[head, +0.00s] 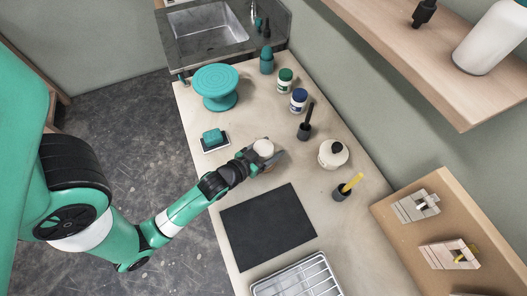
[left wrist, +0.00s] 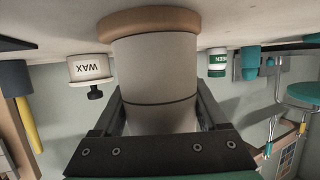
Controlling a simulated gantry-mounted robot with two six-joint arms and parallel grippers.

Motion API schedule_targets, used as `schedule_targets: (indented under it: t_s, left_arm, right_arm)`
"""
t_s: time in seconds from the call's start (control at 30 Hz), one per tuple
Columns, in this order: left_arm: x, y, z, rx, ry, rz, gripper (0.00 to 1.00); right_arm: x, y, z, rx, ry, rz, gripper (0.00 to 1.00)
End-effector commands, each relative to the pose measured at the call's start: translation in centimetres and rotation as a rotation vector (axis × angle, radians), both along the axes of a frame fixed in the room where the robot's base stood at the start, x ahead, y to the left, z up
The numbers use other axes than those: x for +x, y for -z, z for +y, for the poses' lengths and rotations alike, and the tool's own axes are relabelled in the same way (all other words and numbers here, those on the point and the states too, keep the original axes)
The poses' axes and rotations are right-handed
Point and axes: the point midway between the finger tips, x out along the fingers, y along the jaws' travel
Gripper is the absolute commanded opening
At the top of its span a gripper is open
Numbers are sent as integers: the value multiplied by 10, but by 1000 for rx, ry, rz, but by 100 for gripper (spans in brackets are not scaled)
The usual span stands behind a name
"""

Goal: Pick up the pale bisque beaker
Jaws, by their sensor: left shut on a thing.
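The pale bisque beaker (head: 263,148) stands near the middle of the table in the head view. In the left wrist view, which is upside down, the pale beaker (left wrist: 153,70) fills the middle, with a brown band (left wrist: 150,21) at its base end and a dark line around its body. My left gripper (head: 256,157) is shut on the beaker, with a finger on each side of it. I cannot tell whether its base touches the table. My right gripper is not in view.
A wax jar (head: 333,153) and a pot with a yellow tool (head: 345,188) stand to the right. A teal turntable (head: 216,84) and a sponge (head: 213,137) are to the left.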

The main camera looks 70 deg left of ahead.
Motion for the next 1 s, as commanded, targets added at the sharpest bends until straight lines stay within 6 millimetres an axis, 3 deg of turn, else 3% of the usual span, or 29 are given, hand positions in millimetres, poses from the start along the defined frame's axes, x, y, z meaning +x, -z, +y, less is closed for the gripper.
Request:
schedule_targets:
  t_s: [0.03, 0.2, 0.47, 0.8, 1.0]
  left_arm:
    - [0, 0, 0, 0, 0, 0, 39]
    - [0, 0, 0, 0, 0, -1, 13]
    - [0, -6, 0, 1, 0, -2, 13]
    - [1, -79, 0, 2, 0, -6, 13]
    - [0, -100, 0, 1, 0, -3, 13]
  right_arm:
    - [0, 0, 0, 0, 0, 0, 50]
    - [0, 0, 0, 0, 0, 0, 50]
    - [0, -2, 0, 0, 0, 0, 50]
    - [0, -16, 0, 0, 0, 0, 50]
    - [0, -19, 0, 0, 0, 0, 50]
